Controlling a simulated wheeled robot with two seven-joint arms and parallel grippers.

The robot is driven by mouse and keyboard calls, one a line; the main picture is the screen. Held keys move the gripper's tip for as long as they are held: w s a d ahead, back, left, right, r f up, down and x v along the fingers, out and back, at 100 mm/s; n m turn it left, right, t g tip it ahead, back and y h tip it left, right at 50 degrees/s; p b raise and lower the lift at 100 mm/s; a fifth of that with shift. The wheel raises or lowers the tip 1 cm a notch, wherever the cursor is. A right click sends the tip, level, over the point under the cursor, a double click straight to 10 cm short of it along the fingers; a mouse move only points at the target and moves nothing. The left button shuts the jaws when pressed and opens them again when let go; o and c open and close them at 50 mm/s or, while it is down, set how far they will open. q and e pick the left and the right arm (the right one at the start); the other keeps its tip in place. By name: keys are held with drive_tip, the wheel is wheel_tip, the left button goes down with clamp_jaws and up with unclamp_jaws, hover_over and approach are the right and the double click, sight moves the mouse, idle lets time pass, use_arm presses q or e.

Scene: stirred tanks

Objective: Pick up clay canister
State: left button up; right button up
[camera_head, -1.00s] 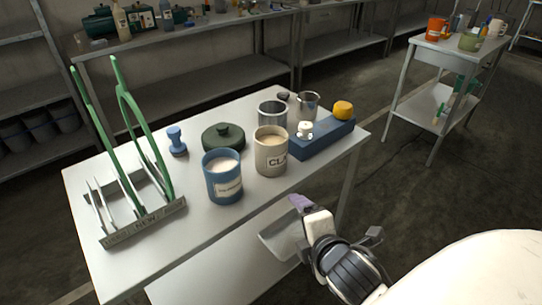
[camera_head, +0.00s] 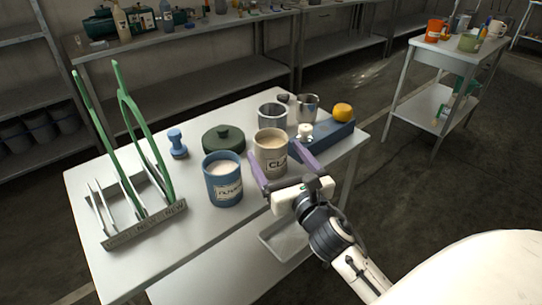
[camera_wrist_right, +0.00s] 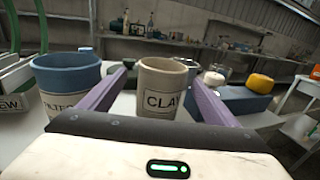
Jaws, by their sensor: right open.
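The clay canister (camera_head: 269,158) is a beige cylinder with a label starting "CLA". It stands upright near the front edge of the white table. In the right wrist view the clay canister (camera_wrist_right: 160,88) shows between the two purple fingers. My right gripper (camera_head: 281,166) is open, with one finger on each side of the canister's near side. I cannot tell whether either finger touches it. My left gripper is not in view.
A blue labelled canister (camera_head: 223,180) stands close to the left of the left finger. A blue block (camera_head: 330,140) with knobs is close on the right. A metal cup (camera_head: 271,117) and a dark green lidded pot (camera_head: 223,140) stand behind. A green-handled rack (camera_head: 146,224) is at the left.

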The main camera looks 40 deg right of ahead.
sight(265, 133)
drive_tip(key=x, duration=0.4)
drive_tip(key=shift+s+d+r+p, duration=0.1)
drive_tip(key=shift+r+p, duration=0.2)
drive_tip(key=shift+w+d+f, duration=0.1)
drive_tip(key=shift+w+d, duration=0.05)
drive_tip(key=shift+w, duration=0.35)
drive_tip(key=c, duration=1.2)
drive_tip(key=shift+c, duration=1.4)
